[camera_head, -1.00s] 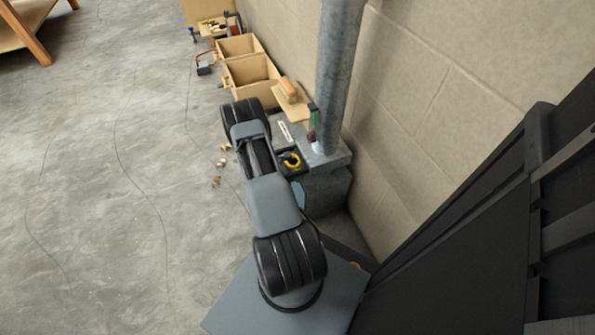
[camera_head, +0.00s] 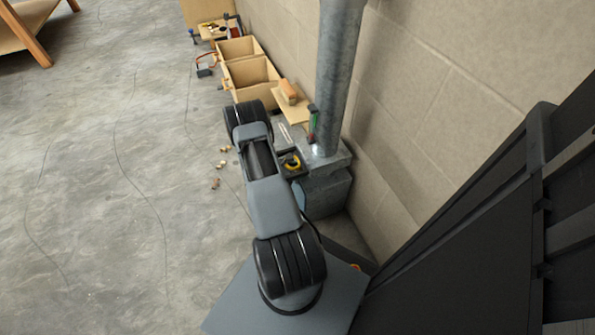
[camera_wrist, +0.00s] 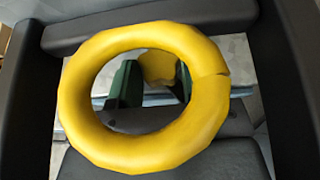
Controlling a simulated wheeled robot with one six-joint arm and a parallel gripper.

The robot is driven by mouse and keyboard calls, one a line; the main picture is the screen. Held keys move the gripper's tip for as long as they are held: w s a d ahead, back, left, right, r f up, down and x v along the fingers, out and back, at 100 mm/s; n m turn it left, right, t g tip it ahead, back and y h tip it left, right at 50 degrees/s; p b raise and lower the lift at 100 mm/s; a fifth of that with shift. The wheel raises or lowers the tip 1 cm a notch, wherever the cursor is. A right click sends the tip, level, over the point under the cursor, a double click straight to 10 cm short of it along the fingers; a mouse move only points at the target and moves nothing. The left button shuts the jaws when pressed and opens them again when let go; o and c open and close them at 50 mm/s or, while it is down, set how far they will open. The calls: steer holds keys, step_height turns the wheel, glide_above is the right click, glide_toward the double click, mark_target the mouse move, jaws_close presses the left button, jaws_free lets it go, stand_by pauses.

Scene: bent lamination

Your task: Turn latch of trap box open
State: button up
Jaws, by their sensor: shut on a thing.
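The grey box (camera_head: 328,192) at the foot of the metal pipe stands against the wall in the head view; I take it as the trap box. In the wrist view a thick yellow ring (camera_wrist: 85,125) fills the middle, close to the camera. Through it I see the dark green fingers of my gripper (camera_wrist: 155,82), with a yellow piece (camera_wrist: 156,66) between them. My gripper is shut on this piece; whether it is the latch I cannot tell. The ring hides much of the grip.
A metal pipe (camera_head: 338,75) rises from the grey box beside the block wall (camera_head: 430,110). Open wooden boxes (camera_head: 250,72) and a float with a wooden handle (camera_head: 290,98) lie along the wall behind. Small bits (camera_head: 216,183) lie on the floor.

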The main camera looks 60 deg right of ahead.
steer(key=shift+n+t+h, duration=0.4)
steer(key=shift+n+t, duration=0.4)
steer(key=shift+t, duration=0.1)
steer(key=o, duration=0.9)
steer(key=shift+p+v, duration=2.2)
steer(key=shift+v, duration=4.7)
steer(key=shift+w+f, duration=0.1)
